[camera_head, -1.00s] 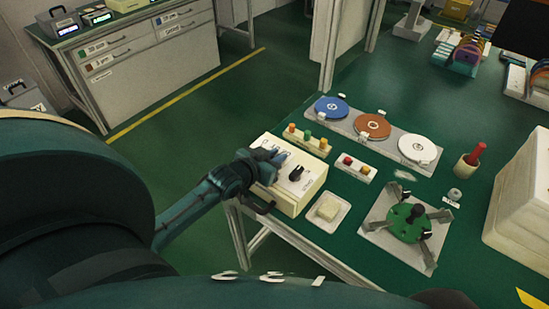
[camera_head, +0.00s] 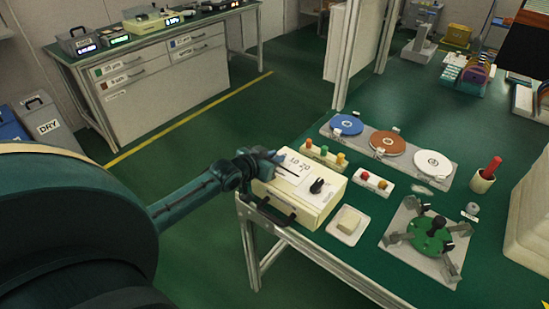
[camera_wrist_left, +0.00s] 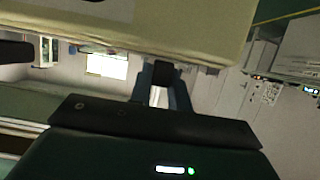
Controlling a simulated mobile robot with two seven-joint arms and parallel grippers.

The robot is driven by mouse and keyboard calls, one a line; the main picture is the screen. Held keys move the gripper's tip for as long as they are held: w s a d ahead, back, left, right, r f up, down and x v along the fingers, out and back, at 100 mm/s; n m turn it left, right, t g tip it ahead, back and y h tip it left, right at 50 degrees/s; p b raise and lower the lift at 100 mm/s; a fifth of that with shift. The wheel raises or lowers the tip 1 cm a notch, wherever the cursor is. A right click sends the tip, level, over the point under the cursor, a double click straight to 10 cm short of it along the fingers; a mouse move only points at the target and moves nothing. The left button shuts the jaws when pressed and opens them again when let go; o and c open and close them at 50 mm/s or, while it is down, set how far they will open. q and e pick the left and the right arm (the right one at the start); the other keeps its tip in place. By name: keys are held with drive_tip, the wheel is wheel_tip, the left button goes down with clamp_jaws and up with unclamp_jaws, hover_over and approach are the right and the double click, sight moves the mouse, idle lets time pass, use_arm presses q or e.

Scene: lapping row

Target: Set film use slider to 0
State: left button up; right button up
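The film use slider appears to be on the top of a cream control box (camera_head: 312,212) at the table's near left corner. The box top carries a scale with small printed numbers and a black knob (camera_head: 317,186). My right gripper is not in view.
Coloured-button strips (camera_head: 326,155) and a rack with blue, brown and white discs (camera_head: 404,135) stand behind the box. A white dish (camera_head: 333,231) with a cream block and a green fixture (camera_head: 428,238) are to its right.

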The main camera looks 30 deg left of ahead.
use_arm(q)
drive_tip(key=o, duration=0.5)
drive_tip(key=shift+a, duration=0.25)
drive_tip(key=shift+c, duration=0.2)
drive_tip(key=shift+d, duration=0.1)
drive_tip(key=v, duration=1.3)
drive_tip(key=shift+p, duration=0.4)
drive_tip(key=shift+s+d, duration=0.1)
drive_tip(key=shift+s, duration=0.05)
drive_tip(key=s+d+f+g, duration=0.1)
drive_tip(key=s+d+f, duration=0.3)
drive_tip(key=d, duration=0.3)
drive_tip(key=s+d+f+m+g+h, duration=0.1)
drive_tip(key=s+d+f, duration=0.3)
drive_tip(key=d, duration=0.4)
drive_tip(key=s+d+f+m+h, duration=0.1)
drive_tip(key=s+d+f, duration=0.3)
drive_tip(key=d, duration=0.4)
drive_tip(key=shift+s+g, duration=0.4)
drive_tip(key=shift+s, duration=0.25)
